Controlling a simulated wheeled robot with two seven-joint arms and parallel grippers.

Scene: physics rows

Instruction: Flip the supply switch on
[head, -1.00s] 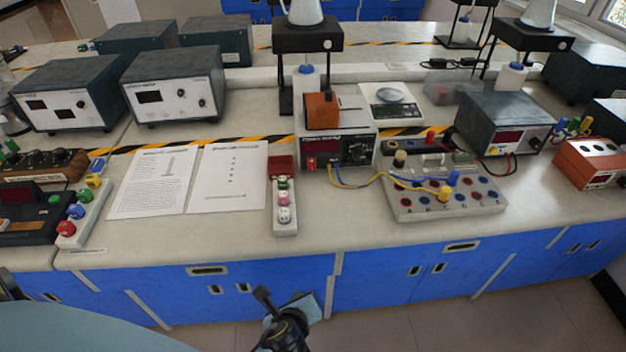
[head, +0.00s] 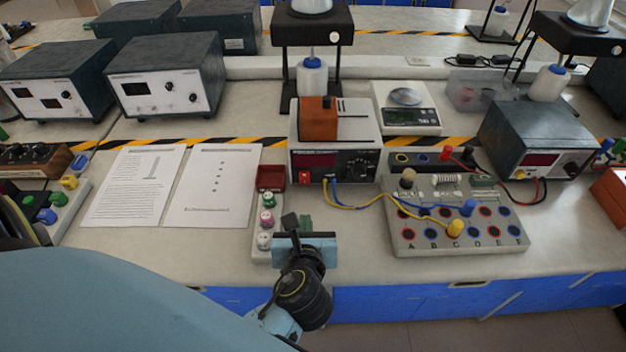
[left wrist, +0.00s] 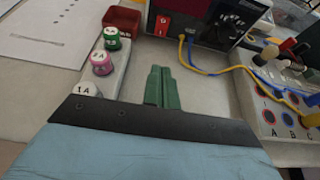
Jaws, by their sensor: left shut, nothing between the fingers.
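The power supply (head: 350,158) stands at the middle of the bench, with a dark front panel, a display and a dial. Its red supply switch (head: 304,178) is at the lower left of that panel, and it also shows in the left wrist view (left wrist: 162,26). I cannot tell which way the rocker is tilted. My left gripper (head: 305,223) is over the bench's front part, in front of the supply and apart from the switch. Its green fingers (left wrist: 163,76) are together and empty, pointing toward the supply. My right gripper is not in view.
A narrow terminal strip (head: 258,240) lies just left of my left gripper. Yellow and blue leads (head: 350,206) run from the supply to a circuit board (head: 460,242) on the right. An orange block (head: 319,120) sits on the supply. Bare bench lies between gripper and supply.

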